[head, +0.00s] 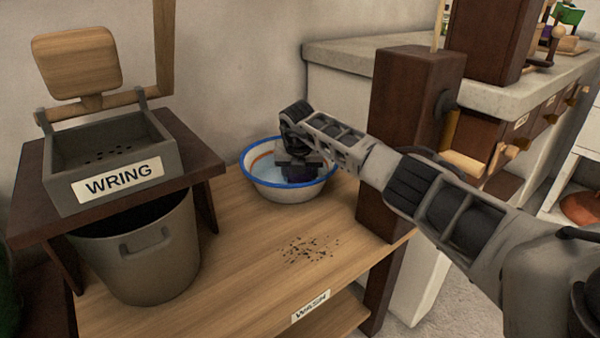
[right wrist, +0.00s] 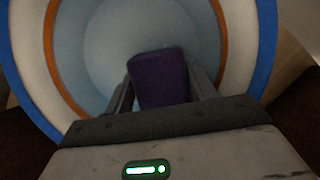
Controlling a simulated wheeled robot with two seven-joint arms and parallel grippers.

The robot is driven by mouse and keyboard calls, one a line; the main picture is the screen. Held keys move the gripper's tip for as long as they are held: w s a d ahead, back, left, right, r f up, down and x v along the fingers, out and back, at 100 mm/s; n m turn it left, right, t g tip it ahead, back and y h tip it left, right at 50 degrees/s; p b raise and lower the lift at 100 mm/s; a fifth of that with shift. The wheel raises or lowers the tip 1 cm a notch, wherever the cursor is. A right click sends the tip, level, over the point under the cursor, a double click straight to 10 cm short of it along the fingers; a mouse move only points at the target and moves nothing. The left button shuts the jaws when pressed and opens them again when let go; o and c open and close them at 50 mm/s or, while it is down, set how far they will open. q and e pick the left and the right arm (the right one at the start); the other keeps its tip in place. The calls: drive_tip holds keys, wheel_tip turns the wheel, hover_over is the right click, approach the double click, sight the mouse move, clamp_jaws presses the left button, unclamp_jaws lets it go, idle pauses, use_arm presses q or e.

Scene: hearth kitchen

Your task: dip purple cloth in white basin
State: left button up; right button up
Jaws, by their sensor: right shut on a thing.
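The white basin (head: 262,188) with a blue rim and an orange inner band stands on the wooden bench in the head view. It also fills much of the right wrist view (right wrist: 208,40). My right gripper (head: 298,172) reaches down into the basin from the right. It is shut on the purple cloth (right wrist: 160,80), which shows between its two fingers over the pale blue inside of the basin. In the head view the cloth is mostly hidden by the gripper. I cannot tell whether the cloth touches water. My left gripper is not in view.
A grey wringer box (head: 115,150) marked WRING, with a wooden paddle (head: 78,62), sits on a dark stand at left above a grey bucket (head: 150,250). Dark crumbs (head: 308,248) lie on the bench (head: 235,285). A dark wooden post (head: 405,100) stands right of the basin.

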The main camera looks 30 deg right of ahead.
drive_tip(key=shift+f, duration=0.6)
drive_tip(key=shift+d, duration=0.1)
idle(1.4)
drive_tip(key=shift+s, duration=0.1)
